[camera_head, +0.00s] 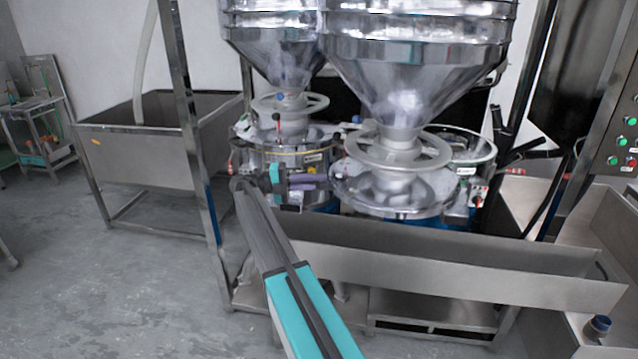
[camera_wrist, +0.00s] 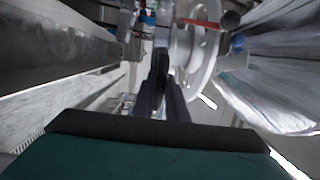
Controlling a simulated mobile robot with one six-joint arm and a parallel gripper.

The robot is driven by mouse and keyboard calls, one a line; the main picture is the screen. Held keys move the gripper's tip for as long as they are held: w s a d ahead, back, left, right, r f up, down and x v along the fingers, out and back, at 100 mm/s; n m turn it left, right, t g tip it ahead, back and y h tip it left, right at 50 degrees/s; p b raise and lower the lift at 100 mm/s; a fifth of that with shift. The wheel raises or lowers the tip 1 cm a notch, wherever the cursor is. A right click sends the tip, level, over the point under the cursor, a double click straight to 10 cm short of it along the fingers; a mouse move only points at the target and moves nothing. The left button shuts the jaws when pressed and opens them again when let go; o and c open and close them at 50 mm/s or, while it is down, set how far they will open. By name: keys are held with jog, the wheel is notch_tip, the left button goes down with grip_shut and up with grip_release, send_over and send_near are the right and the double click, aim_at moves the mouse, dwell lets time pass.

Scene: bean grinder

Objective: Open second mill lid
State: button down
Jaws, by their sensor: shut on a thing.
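The nearer mill (camera_head: 385,207) stands at centre right under a large shiny hopper, with a pale handwheel ring (camera_head: 362,152) above its round metal body. The other mill (camera_head: 270,160) stands behind it to the left. My gripper (camera_head: 322,182), with purple fingers, reaches in from the left at the near mill's left edge. In the wrist view my gripper (camera_wrist: 161,84) is shut on a dark handle (camera_wrist: 160,62). The handle's join to the lid is hidden, and I cannot tell whether the lid is raised.
A steel trough (camera_head: 430,262) runs along the front below the mills. A steel frame post (camera_head: 190,120) and a large sink (camera_head: 140,150) stand to the left. A button panel (camera_head: 622,145) is at the right. The grey floor (camera_head: 110,290) at front left is clear.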

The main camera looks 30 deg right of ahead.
jog(key=shift+s+a+f, duration=0.15)
jog(key=shift+s+a, duration=0.05)
jog(key=shift+a, duration=0.15)
jog(key=c, duration=1.8)
grip_release()
jog(key=shift+s, duration=0.1)
jog(key=shift+o, duration=0.2)
jog(key=shift+d, duration=0.25)
